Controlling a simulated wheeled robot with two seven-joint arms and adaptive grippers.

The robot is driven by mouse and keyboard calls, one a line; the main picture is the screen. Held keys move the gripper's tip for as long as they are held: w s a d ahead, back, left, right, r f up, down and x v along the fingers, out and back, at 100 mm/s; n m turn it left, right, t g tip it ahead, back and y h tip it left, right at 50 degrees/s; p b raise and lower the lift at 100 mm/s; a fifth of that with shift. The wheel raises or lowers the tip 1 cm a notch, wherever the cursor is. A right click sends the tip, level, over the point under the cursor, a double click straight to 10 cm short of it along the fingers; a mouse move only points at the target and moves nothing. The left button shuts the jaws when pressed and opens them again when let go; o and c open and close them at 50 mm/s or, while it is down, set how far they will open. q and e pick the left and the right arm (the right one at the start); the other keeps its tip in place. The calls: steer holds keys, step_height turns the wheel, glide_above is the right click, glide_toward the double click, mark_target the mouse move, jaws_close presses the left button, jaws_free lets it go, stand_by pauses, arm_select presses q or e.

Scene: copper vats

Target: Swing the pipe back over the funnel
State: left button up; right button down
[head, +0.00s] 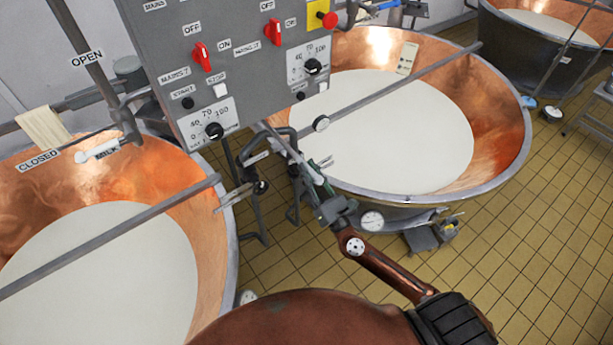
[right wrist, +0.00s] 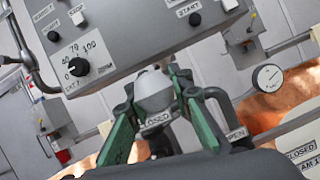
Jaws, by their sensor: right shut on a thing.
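My right gripper (head: 312,170) is between the two near copper vats, below the grey control box, at the end of my brown arm reaching from the lower right. In the right wrist view, its green fingers (right wrist: 170,105) are closed around a pale grey rounded piece (right wrist: 155,92), with CLOSED and OPEN labels just below and beside it. A dark bent pipe (head: 280,133) stands close to the gripper in the head view. I cannot tell whether the grey piece belongs to this pipe. I cannot make out a funnel. My left gripper is not in view.
The control box (head: 235,65) hangs close above the gripper. The left vat (head: 228,262) and right vat (head: 527,130) hold white liquid, and a metal bar (head: 400,88) crosses the right one. Tiled floor (head: 500,240) is clear at the right.

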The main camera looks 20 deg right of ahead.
steer(key=shift+d+r, duration=0.1)
steer(key=shift+d, duration=0.05)
steer(key=c, duration=1.8)
jaws_free()
steer(key=v, duration=1.2)
